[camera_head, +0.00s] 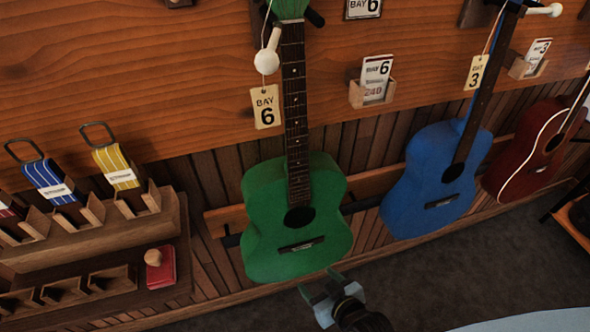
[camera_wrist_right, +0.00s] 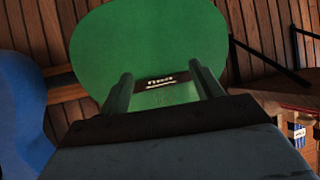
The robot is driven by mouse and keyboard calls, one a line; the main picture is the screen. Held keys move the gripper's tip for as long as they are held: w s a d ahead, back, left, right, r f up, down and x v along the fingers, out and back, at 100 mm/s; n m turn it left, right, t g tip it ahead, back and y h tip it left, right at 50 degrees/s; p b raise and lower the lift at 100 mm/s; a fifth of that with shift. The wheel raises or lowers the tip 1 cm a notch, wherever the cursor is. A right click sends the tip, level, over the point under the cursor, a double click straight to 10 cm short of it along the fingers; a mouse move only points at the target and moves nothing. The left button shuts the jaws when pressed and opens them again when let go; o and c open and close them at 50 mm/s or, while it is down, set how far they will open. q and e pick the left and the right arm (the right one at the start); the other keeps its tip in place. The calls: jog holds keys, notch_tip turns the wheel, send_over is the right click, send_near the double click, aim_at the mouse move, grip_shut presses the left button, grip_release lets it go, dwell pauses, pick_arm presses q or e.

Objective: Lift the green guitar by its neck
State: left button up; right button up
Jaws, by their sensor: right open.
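The green guitar (camera_head: 262,225) hangs upright on the wall, its dark neck (camera_head: 295,110) running up to a green headstock at the top edge of the head view. A yellow "BAY 6" tag and a white knob hang beside the neck. My right gripper (camera_head: 319,282) is low, just below and in front of the guitar's body, far below the neck. In the right wrist view, its two open fingers (camera_wrist_right: 160,72) point toward the green body (camera_wrist_right: 150,30), with the bridge between them. Nothing is held. The neck is outside that view. My left gripper is not seen.
A blue guitar (camera_head: 425,180) and a dark red guitar (camera_head: 522,165) hang to the right. A wooden shelf (camera_head: 95,240) with card holders stands at the left. A card box (camera_head: 357,97) is on the wall right of the neck. Dark floor (camera_head: 430,285) lies clear below.

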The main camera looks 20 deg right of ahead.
jog(key=w+r+t+p, duration=0.1)
jog(key=w+r+t, duration=0.25)
jog(key=r, duration=1.15)
jog(key=t, duration=0.3)
send_near(299, 154)
jog(key=shift+y, duration=0.3)
jog(key=w, duration=0.3)
jog(key=w+a+p, duration=0.1)
jog(key=w, duration=0.2)
jog(key=shift+w+a+f, duration=0.15)
jog(key=shift+a+f, duration=0.05)
jog(key=shift+w+a+f+p, duration=0.1)
jog(key=shift+w+a+p, duration=0.1)
jog(key=shift+w, duration=0.8)
jog(key=shift+w+a+p, duration=0.1)
jog(key=shift+w+p, duration=0.05)
jog(key=shift+w, duration=0.8)
jog(key=shift+w+a+f+p, duration=0.1)
jog(key=shift+w+p, duration=0.1)
jog(key=shift+w, duration=0.8)
jog(key=shift+c, duration=0.2)
grip_shut()
jog(key=shift+r, duration=0.3)
